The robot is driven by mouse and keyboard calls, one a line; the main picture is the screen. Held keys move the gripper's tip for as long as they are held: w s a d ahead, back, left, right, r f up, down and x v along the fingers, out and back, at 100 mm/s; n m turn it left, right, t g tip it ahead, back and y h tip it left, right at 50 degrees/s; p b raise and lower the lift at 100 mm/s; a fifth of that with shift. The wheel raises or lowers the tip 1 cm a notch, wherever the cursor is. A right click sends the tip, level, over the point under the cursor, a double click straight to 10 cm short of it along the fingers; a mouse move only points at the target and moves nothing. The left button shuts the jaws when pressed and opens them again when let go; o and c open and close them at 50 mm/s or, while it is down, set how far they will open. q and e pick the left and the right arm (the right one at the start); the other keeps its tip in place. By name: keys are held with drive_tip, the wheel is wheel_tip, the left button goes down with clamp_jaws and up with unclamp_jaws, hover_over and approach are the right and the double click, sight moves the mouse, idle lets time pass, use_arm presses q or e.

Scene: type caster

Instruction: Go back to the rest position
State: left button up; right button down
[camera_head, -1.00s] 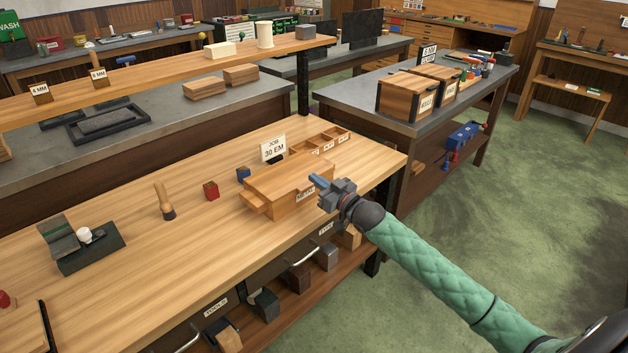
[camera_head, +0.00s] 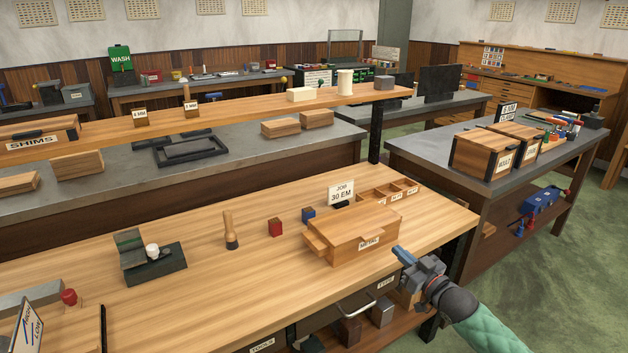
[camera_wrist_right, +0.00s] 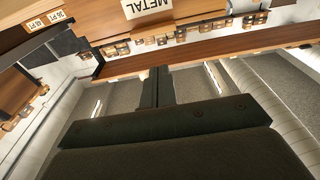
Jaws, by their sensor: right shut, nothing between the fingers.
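My right gripper (camera_head: 402,254) is at the front right edge of the wooden workbench (camera_head: 200,278), just right of a wooden box (camera_head: 352,236) labelled METAL. Its fingers are shut with nothing between them. In the right wrist view the closed fingers (camera_wrist_right: 157,85) point toward the METAL label (camera_wrist_right: 147,6). I cannot tell from these views whether the fingertips touch the box. My left gripper is out of view.
Behind the box stand a JOB 30 EM card (camera_head: 341,192) and a sorting tray (camera_head: 388,187). A red block (camera_head: 275,228), blue block (camera_head: 308,214) and wooden-handled tool (camera_head: 230,231) stand to the left. A grey table (camera_head: 450,158) is at right; green floor (camera_head: 560,290) lies open.

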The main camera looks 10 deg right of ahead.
wheel_tip(320, 180, down, 7)
drive_tip(key=s+d+g+h, duration=0.1)
drive_tip(key=d+g+h, duration=0.2)
drive_tip(key=g+h, duration=0.15)
drive_tip(key=s+a+f+g+h, duration=0.3)
drive_tip(key=s+a+f+g, duration=0.15)
drive_tip(key=s, duration=0.35)
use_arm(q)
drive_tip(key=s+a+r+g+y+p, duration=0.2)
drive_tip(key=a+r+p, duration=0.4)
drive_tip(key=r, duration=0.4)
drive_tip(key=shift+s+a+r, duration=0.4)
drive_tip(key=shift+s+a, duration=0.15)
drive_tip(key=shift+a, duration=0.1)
use_arm(e)
drive_tip(key=s+a+f+g+y, duration=0.1)
drive_tip(key=s+a+f+g, duration=0.1)
drive_tip(key=s+a, duration=0.5)
drive_tip(key=s+a+f+m+g, duration=0.1)
drive_tip(key=s+a+f+g, duration=0.1)
drive_tip(key=s+a, duration=0.5)
drive_tip(key=s+a+f+g+y, duration=0.1)
drive_tip(key=s+a, duration=0.7)
drive_tip(key=s, duration=0.8)
drive_tip(key=shift+s+f+m+g+y, duration=0.25)
drive_tip(key=shift+f+m+g+y, duration=0.1)
drive_tip(key=shift+f+g, duration=0.6)
